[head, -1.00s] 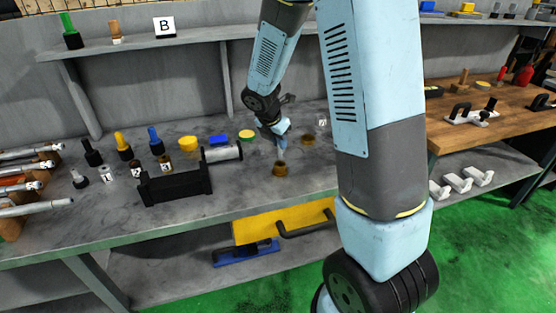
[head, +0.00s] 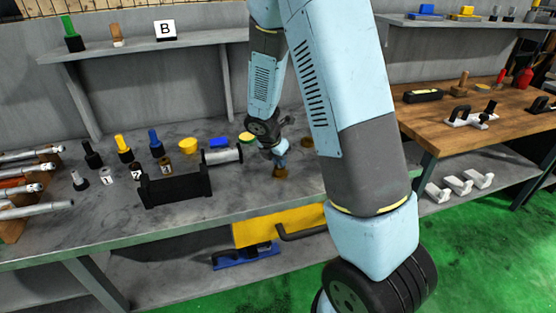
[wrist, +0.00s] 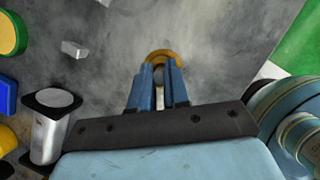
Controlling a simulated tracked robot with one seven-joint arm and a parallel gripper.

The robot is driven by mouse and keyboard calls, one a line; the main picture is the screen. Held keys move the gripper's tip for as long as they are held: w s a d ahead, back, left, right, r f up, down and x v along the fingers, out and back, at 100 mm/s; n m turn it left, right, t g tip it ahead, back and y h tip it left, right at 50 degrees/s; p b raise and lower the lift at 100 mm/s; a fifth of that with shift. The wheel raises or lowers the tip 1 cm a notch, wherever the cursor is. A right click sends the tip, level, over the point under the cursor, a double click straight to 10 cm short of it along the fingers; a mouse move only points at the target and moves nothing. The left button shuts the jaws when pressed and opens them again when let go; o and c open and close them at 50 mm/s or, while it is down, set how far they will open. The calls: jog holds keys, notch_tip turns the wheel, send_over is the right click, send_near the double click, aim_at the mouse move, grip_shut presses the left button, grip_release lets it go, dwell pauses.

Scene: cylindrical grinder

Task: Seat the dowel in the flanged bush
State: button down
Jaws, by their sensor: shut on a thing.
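The flanged bush (head: 280,172) is a small brass-brown ring standing on the grey bench, right of the black cradle. It also shows in the wrist view (wrist: 162,55), just past the fingertips. My gripper (head: 279,155) points down directly over the bush. In the wrist view my gripper (wrist: 158,72) has its two blue fingers close together on a small grey dowel (wrist: 158,76), mostly hidden between them. The dowel's end appears over or at the bush opening. I cannot tell whether it is inside.
The bench's front strip is clear.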

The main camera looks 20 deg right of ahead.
jog(key=c, duration=1.1)
grip_release()
jog(key=shift+r, duration=0.1)
jog(key=s+a+r+m, duration=0.1)
jog(key=s+r+m, duration=0.25)
jog(key=r, duration=0.55)
jog(key=s+r+m, duration=0.2)
jog(key=s+r, duration=0.2)
jog(key=r, duration=0.5)
jog(key=s+r+m+t+y, duration=0.1)
jog(key=s+r+m, duration=0.5)
jog(key=s+m, duration=0.4)
jog(key=s+d+r+m+t+y, duration=0.1)
jog(key=s+r+m+t+y, duration=0.1)
jog(key=s+r+m, duration=0.4)
jog(key=s+m, duration=0.3)
jog(key=s, duration=0.1)
jog(key=shift+s+r+m+y, duration=0.15)
jog(key=shift+s+m+y, duration=0.05)
jog(key=shift+m+y, duration=0.15)
